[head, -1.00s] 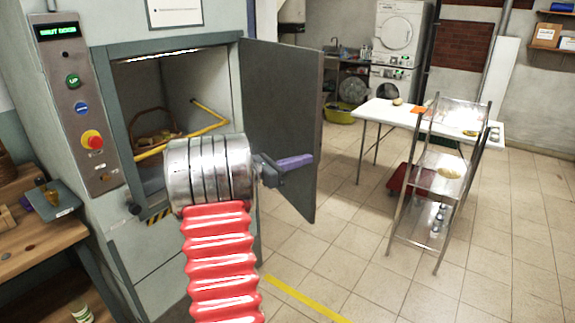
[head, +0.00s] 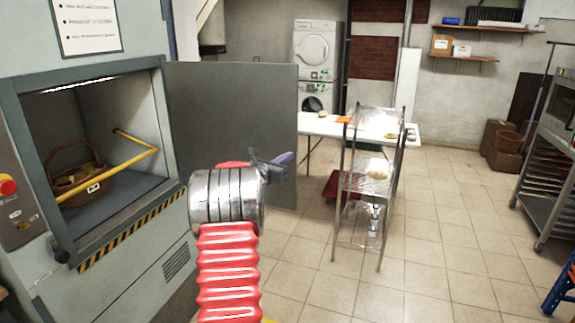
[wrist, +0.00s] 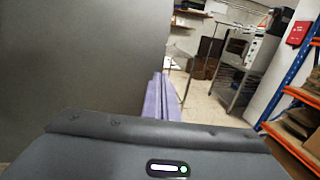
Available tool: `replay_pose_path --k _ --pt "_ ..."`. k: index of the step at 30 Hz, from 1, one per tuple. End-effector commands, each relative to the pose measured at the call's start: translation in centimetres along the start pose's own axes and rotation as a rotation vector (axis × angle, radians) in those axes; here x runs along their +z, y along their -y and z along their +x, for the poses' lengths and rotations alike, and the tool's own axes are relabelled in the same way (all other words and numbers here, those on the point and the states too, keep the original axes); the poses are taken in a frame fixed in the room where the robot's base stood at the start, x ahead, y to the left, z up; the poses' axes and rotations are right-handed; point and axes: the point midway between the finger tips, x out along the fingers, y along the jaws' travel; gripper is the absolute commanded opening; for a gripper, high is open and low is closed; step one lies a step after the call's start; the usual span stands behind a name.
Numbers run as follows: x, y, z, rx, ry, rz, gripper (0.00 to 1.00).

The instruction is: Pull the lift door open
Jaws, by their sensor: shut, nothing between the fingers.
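The grey lift door (head: 235,110) stands wide open, swung out to the right of the lift's opening. Its panel fills the left of the wrist view (wrist: 70,60). My gripper (head: 288,158) is in front of the door's right part, its purple fingers shut and empty. In the wrist view the fingers (wrist: 162,98) are together beside the door's edge; I cannot tell whether they touch it. The lift (head: 135,235) has a lit, open compartment. The door's handle is not visible.
A wicker basket (head: 68,187) sits in the lift behind a yellow bar (head: 135,163). A wire shelf cart (head: 366,185) and white table (head: 318,127) stand beyond the door. A metal rack (head: 553,150) is at the right. Tiled floor between is clear.

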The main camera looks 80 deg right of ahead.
Motion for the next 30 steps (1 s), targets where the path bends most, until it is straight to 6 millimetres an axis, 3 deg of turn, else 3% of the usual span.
replay_pose_path --k 6,20,30 --pt "0.0 -1.0 0.5 0.028 0.0 0.0 0.0" --pt "0.0 -1.2 0.3 0.031 0.0 0.001 0.0" --pt "0.0 -0.6 -2.1 0.034 0.0 -0.001 0.0"
